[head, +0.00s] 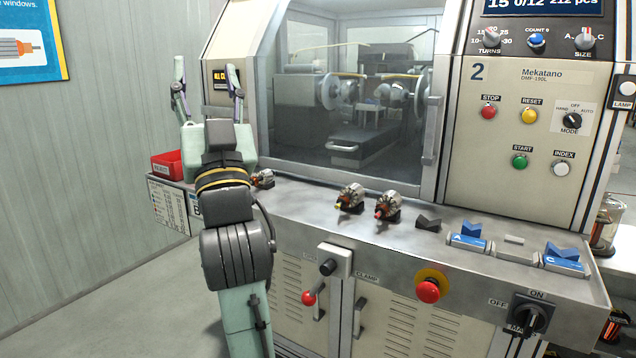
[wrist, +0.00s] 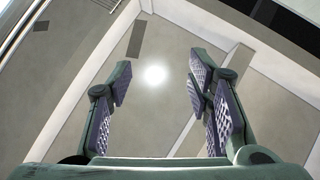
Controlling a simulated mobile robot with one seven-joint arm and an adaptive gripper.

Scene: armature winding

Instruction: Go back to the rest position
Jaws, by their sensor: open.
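My gripper (head: 208,88) is raised at the left of the head view, with its fingers pointing up and spread wide apart. It is in front of the left side of the winding machine (head: 460,150), above the front ledge. In the wrist view my gripper (wrist: 158,110) shows two open fingers with nothing between them. Behind them are only the bare ceiling and a bright round light.
Armatures (head: 350,198) (head: 387,206) sit on the ledge, with another (head: 263,179) partly behind my arm. A dark V-block (head: 428,223) and blue blocks (head: 468,236) (head: 563,258) lie to the right.

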